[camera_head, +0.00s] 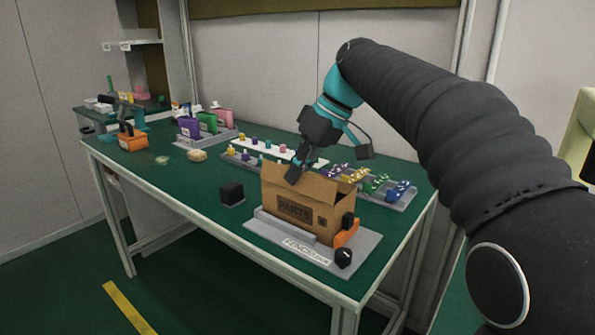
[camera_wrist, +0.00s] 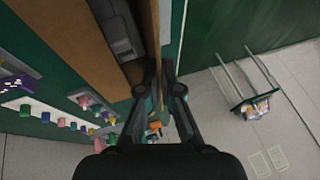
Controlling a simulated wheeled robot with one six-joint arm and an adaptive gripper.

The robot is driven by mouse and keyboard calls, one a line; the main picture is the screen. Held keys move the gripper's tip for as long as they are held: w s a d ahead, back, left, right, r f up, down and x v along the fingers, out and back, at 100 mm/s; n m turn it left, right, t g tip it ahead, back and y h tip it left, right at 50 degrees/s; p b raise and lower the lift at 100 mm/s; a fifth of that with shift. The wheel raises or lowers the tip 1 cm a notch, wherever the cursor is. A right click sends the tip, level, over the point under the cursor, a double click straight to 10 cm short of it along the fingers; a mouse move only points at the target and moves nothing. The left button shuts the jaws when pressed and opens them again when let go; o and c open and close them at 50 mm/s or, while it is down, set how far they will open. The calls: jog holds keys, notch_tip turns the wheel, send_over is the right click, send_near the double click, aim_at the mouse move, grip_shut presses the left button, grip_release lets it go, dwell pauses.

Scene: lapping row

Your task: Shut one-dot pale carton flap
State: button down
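A tan-brown carton (camera_head: 297,215) marked PARTS stands upright with its top open. A small dark square mark (camera_head: 321,223) is on its front; its dots are too small to count. My gripper (camera_head: 293,173) points down at the carton's top, near the back left of the opening. In the wrist view, carton board (camera_wrist: 73,38) fills the upper left, and the fingertips (camera_wrist: 158,66) are close together by a cardboard edge. I cannot tell whether they touch it or pinch it.
The carton stands on a grey tray (camera_head: 268,230) with a black knob (camera_head: 343,258) and an orange block (camera_head: 346,233). A black block (camera_head: 232,193) is to its left. Bins of coloured pieces (camera_head: 370,185) stand behind. The table's front left is clear.

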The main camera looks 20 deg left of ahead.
jog(key=shift+w, duration=0.1)
jog(key=g, duration=0.1)
jog(key=g+y, duration=0.1)
jog(key=w+g, duration=0.1)
jog(key=shift+d+f+m, duration=0.25)
jog(key=shift+f+m, duration=0.05)
jog(key=shift+m, duration=0.1)
jog(key=shift+w+d+f+m+g+y, duration=0.1)
jog(key=shift+w+f+m+g+y, duration=0.1)
jog(key=shift+g+y, duration=0.45)
jog(key=shift+w+d+f+m+g+y, duration=0.1)
jog(key=shift+w+f+m+g+y, duration=0.1)
jog(key=shift+g+y, duration=0.45)
jog(key=shift+g, duration=0.3)
jog(key=c, duration=1.4)
grip_release()
jog(key=shift+h, duration=0.3)
